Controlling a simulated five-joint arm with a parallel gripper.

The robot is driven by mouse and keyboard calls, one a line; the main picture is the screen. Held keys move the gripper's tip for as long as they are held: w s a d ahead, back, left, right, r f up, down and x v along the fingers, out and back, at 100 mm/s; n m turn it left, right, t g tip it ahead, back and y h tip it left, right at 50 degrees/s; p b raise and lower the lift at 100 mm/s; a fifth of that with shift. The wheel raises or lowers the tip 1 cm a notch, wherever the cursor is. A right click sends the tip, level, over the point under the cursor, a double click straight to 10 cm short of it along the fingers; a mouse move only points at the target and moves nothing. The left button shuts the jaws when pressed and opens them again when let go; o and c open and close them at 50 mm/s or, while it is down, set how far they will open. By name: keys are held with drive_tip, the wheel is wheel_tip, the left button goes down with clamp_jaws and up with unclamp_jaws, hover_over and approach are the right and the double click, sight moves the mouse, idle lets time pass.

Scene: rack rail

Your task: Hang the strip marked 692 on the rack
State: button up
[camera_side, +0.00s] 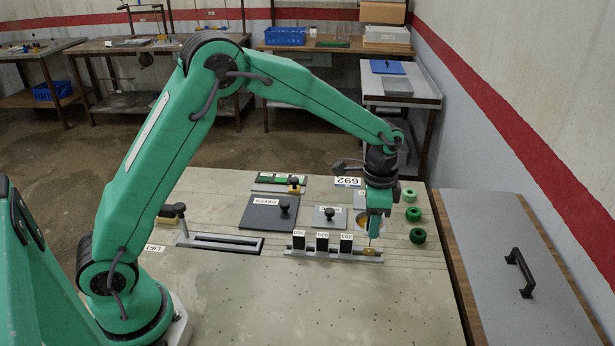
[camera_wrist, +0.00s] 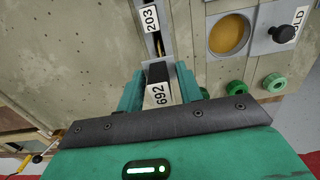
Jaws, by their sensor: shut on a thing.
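My gripper (camera_side: 374,236) (camera_wrist: 161,78) is low over the right end of the grey rack rail (camera_side: 335,257) in the side view. In the wrist view its green fingers are shut on a dark strip with a white label reading 692 (camera_wrist: 159,93). The side view hides that strip behind the fingers. The rail carries several dark strips to the left, the nearest being 203 (camera_side: 346,244) (camera_wrist: 151,18). The 692 strip lines up with the rail slot beside 203, with a gap between them. I cannot tell whether it touches the rail.
A small yellow piece (camera_side: 370,251) shows at the rail's right end. A grey plate with a knob (camera_side: 328,218) and a dark plate (camera_side: 270,215) lie behind the rail.

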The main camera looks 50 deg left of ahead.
sight(369, 247)
drive_tip(key=shift+f, duration=3.75)
drive_tip(key=o, duration=0.9)
drive_tip(key=shift+r, duration=0.1)
drive_tip(key=shift+r, duration=3.4)
